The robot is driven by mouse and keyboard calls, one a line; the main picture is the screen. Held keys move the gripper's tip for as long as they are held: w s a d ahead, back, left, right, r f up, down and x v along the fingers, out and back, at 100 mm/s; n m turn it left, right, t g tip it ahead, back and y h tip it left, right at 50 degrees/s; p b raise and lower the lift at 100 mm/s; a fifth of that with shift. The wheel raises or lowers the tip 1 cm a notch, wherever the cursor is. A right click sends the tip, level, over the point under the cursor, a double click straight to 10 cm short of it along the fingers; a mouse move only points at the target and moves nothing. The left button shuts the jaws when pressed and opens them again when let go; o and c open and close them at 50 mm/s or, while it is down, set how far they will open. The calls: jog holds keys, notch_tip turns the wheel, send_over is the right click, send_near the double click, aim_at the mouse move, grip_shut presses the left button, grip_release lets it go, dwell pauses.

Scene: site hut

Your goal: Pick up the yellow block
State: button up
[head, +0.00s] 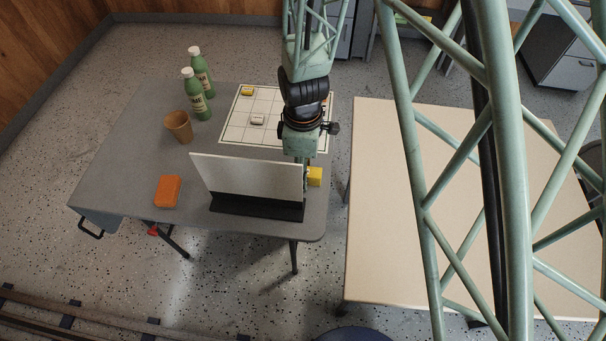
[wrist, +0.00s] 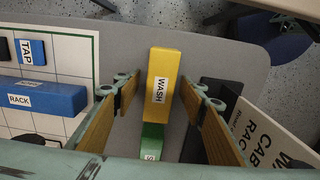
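The yellow block (wrist: 165,75), labelled WASH, lies on the grey table between the fingers of my gripper (wrist: 158,83) in the wrist view. Both fingers are spread, with a gap on each side of the block, so my gripper is open and empty. A green block (wrist: 152,137) with a partly hidden label sits at the near end of the yellow one. In the head view the yellow block (head: 315,176) shows at the table's right edge, just right of the white panel. My gripper (head: 304,170) is there too, its fingers partly hidden by the panel.
The white lettered panel (head: 245,175) stands on a black base (head: 255,207) close beside the block. A grid board (head: 237,130) holds small blocks. A beige table (head: 385,200) is right.

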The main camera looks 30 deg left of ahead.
jog(key=shift+c, duration=0.7)
jog(key=c, duration=0.9)
jog(key=shift+r, duration=0.1)
jog(key=shift+r+p, duration=1)
jog(key=shift+r, duration=3.9)
